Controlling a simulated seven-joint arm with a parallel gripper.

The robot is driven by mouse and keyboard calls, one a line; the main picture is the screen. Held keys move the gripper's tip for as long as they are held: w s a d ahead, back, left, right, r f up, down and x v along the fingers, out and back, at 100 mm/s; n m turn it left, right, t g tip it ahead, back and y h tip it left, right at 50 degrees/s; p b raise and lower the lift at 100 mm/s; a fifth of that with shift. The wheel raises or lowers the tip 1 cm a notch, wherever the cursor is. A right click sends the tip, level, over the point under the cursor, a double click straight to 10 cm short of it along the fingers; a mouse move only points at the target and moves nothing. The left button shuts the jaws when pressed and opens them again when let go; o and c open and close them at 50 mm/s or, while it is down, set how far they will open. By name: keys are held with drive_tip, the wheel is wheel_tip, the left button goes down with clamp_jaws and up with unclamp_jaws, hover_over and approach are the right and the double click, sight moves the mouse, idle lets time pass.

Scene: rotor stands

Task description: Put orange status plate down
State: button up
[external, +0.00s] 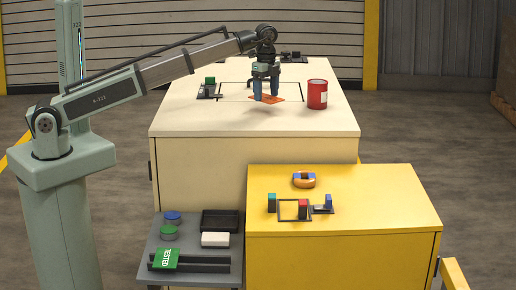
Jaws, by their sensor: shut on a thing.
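The orange status plate (268,99) is a thin flat piece over the cream cabinet top (185,122). My gripper (266,95) points down with its blue fingers shut on the plate. The plate lies inside or just above a dark square outline (303,93) on the cream top. I cannot tell whether it touches the surface.
A red can (317,94) stands close on the right. A small black stand with a green block (210,83) is to the left. A yellow cabinet (400,210) in front carries an orange ring (304,180) and small stands. A grey side shelf (150,233) holds a green "TESTED" plate (165,259).

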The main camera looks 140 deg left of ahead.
sight(266, 98)
drive_tip(key=shift+f, duration=1.9)
drive_tip(key=shift+f, duration=0.1)
drive_tip(key=o, duration=1.1)
wheel_tip(266, 98, up, 12)
drive_tip(key=shift+r, duration=0.15)
